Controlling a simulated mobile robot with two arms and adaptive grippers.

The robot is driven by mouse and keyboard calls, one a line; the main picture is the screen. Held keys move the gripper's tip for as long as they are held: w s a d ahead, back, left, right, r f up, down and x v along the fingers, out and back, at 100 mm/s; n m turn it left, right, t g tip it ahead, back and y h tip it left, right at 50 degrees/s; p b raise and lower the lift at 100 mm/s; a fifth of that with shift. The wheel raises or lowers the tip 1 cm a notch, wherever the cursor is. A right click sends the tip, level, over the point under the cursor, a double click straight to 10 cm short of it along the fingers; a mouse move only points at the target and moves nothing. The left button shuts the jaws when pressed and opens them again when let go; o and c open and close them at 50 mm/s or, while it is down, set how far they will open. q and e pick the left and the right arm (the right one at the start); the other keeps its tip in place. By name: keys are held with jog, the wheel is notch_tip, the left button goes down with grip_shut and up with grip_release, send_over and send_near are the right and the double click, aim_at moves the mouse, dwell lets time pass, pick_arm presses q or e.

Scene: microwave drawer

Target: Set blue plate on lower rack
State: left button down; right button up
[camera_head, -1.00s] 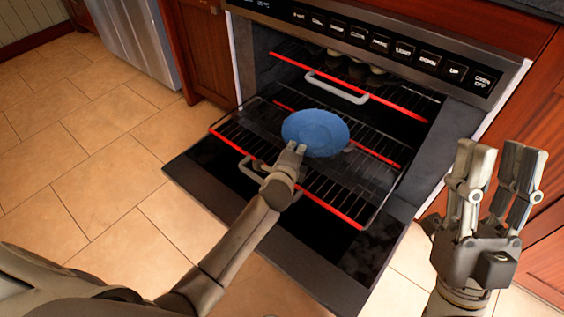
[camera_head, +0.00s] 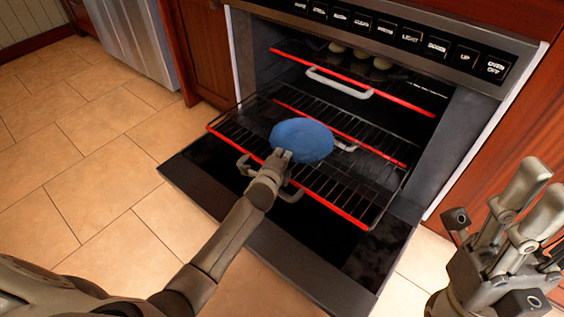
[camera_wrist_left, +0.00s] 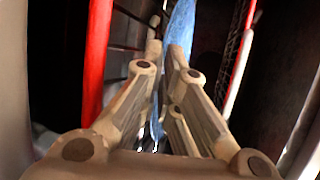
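The blue plate (camera_head: 302,140) is over the pulled-out lower rack (camera_head: 335,208), roughly level, left of the rack's middle. My left gripper (camera_head: 280,156) is shut on its near edge. In the left wrist view the plate (camera_wrist_left: 180,30) shows edge-on between the fingers (camera_wrist_left: 163,55). I cannot tell whether the plate touches the rack wires or is slightly above them. My right gripper (camera_head: 520,215) is open and empty at the lower right, away from the oven.
The oven door (camera_head: 290,262) is folded down under the lower rack. The upper rack (camera_head: 400,101) has a white handle (camera_head: 340,84) and several pale round things (camera_head: 358,53) at the back. Wooden cabinets (camera_head: 200,50) flank the oven. The lower rack's right side is clear.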

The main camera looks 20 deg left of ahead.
pick_arm(q)
jog(key=shift+f, duration=0.1)
dwell(0.3)
jog(key=c, duration=2.1)
grip_release()
jog(key=shift+f, duration=0.25)
jog(key=shift+o, duration=0.9)
jog(key=shift+r, duration=0.1)
